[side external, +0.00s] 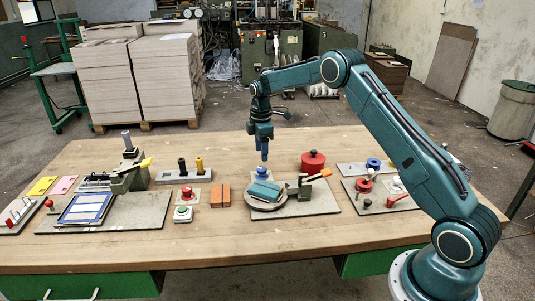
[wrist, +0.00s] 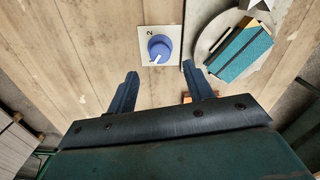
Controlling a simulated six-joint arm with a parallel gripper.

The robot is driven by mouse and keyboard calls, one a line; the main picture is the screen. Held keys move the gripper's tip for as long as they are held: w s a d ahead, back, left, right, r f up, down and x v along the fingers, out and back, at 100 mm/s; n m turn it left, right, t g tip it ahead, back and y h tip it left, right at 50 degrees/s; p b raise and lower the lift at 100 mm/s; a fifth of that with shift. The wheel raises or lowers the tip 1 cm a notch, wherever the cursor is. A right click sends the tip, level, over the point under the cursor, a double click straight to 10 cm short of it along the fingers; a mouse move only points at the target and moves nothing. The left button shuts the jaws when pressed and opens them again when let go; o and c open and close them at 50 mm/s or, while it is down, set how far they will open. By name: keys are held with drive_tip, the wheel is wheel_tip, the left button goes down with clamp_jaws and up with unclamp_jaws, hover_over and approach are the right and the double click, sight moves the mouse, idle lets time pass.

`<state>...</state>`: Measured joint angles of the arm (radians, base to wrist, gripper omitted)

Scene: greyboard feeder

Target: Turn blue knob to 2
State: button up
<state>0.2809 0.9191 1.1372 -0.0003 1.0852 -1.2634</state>
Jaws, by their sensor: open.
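The blue knob (wrist: 160,46) sits on a small white plate (wrist: 148,62) on the wooden table. A numeral 2 shows on the plate at the upper left in the wrist view. The knob's white pointer mark faces down in that view, away from the 2. In the side view the blue knob (side external: 261,171) lies just under my gripper (side external: 264,157). In the wrist view my gripper (wrist: 160,75) is open and empty, its fingers apart on either side below the knob. No contact shows. Other numerals on the plate are not readable.
A round disc (side external: 252,204) bearing a teal block (side external: 265,190) stands close in front of the knob. Orange blocks (side external: 220,196) and a red button (side external: 187,193) are to the left. A red pot (side external: 313,161) and another blue round part (side external: 373,163) are to the right.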

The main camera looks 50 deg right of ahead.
sight(262, 168)
drive_tip(key=shift+f, duration=3.2)
drive_tip(key=c, duration=1)
drive_tip(key=shift+o, duration=0.2)
